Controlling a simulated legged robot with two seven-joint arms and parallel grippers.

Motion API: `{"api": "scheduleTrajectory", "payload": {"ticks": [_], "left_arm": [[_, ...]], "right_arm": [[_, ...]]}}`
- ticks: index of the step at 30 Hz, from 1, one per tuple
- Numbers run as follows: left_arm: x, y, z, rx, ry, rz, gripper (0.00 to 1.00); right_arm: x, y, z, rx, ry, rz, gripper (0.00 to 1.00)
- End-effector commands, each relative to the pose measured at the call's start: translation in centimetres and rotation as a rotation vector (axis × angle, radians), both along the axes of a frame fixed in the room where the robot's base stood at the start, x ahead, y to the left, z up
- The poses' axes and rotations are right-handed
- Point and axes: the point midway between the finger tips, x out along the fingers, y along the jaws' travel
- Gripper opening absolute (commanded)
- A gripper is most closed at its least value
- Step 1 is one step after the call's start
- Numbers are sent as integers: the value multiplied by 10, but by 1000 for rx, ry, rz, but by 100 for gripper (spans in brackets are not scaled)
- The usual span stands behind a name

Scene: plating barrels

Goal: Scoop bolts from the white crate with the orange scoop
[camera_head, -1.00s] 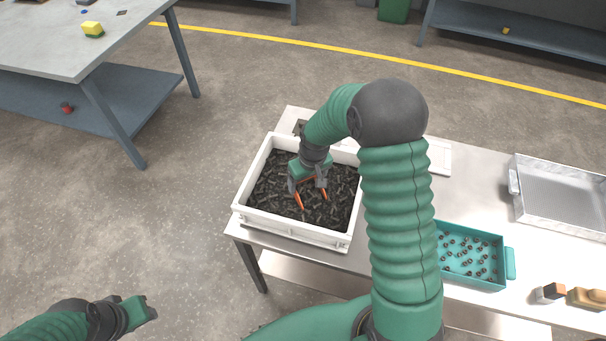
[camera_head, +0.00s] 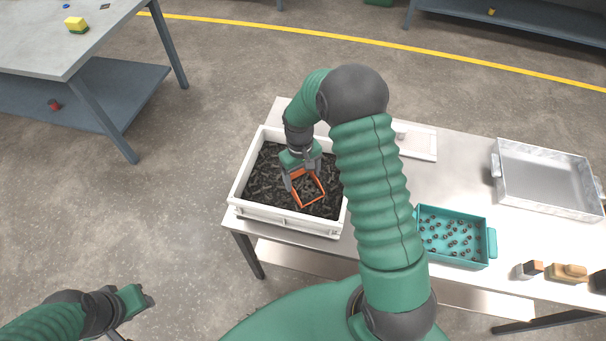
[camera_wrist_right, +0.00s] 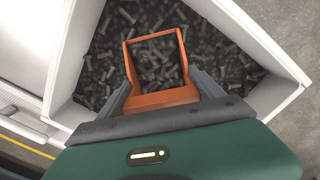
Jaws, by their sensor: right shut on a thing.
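The white crate (camera_head: 285,222) stands at the left end of the metal table, filled with dark bolts (camera_head: 262,180). My right gripper (camera_head: 303,178) is over the crate, shut on the orange scoop (camera_head: 309,204). In the right wrist view the scoop (camera_wrist_right: 165,98) sits between the fingers, its square orange rim facing the camera. Bolts (camera_wrist_right: 205,62) show inside the rim and around it; I cannot tell whether those inside lie in the scoop. How deep the scoop sits is unclear. My left gripper (camera_head: 143,298) is empty over the floor at lower left, its jaw opening unclear.
A teal tray (camera_head: 492,243) with scattered small dark parts stands right of my right arm. A metal tray (camera_head: 548,205) is behind it. Brushes or blocks (camera_head: 568,273) lie at the front right. A white lid or tray (camera_head: 418,143) is partly behind my arm.

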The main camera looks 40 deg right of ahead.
Motion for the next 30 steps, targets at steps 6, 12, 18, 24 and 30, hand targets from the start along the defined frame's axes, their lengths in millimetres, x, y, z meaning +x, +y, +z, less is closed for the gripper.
{"api": "scheduleTrajectory", "payload": {"ticks": [6,12,18,24,30], "left_arm": [[0,0,21,0,0,0,36],[0,0,34,0,0,0,36],[0,0,47,0,0,0,36],[0,0,60,0,0,0,36],[0,0,74,0,0,0,36]], "right_arm": [[6,0,16,3,56,0,12],[8,0,33,4,54,0,12],[12,-1,49,4,54,0,12],[15,-1,65,4,54,0,12],[18,-1,82,4,53,0,12]]}}
